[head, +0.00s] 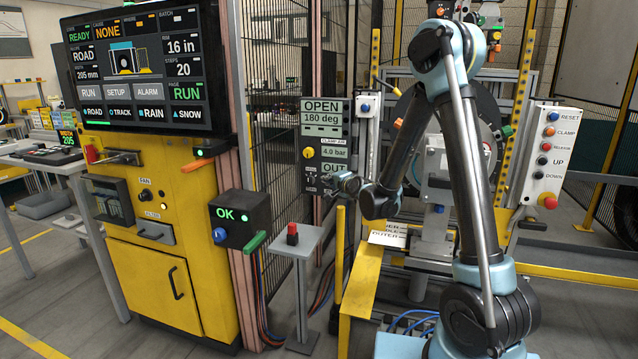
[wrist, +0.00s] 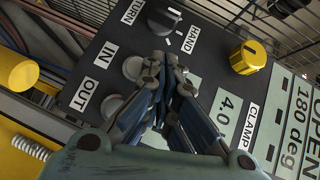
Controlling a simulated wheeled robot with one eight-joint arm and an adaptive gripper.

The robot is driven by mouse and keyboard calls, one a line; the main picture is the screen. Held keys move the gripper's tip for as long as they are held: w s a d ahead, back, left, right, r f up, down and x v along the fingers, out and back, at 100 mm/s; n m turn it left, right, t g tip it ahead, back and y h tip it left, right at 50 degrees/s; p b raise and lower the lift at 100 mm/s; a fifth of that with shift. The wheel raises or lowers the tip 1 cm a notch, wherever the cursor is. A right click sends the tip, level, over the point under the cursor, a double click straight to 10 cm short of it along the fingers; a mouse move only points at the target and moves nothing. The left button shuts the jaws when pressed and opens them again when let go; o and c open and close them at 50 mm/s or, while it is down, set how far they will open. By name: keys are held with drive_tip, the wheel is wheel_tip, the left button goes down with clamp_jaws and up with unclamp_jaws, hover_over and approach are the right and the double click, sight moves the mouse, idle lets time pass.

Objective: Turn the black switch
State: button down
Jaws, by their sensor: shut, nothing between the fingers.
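The black switch (wrist: 163,17) is a round knob between the TURN and HAND labels on the dark control panel (wrist: 95,60), near the top of the wrist view. My gripper (wrist: 164,62) is shut and empty, its fingertips below the black switch in the picture and apart from it. The fingertips overlap the grey knob (wrist: 131,68) beside them in the picture; whether they touch it I cannot tell. In the head view my gripper (head: 332,182) is at the lower part of the panel (head: 333,110), where the switch is too small to make out clearly.
In the head view a small pedestal with a red button (head: 292,234) stands below left of my gripper. A yellow post (head: 339,255) rises below it.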

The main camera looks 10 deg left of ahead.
sight(314, 178)
drive_tip(key=shift+w+a+f, duration=0.2)
drive_tip(key=shift+a, duration=0.55)
drive_tip(key=shift+w+a+f, duration=0.15)
drive_tip(key=shift+a, duration=0.6)
drive_tip(key=shift+w+a+f, duration=0.2)
drive_tip(key=shift+a, duration=0.55)
idle(0.6)
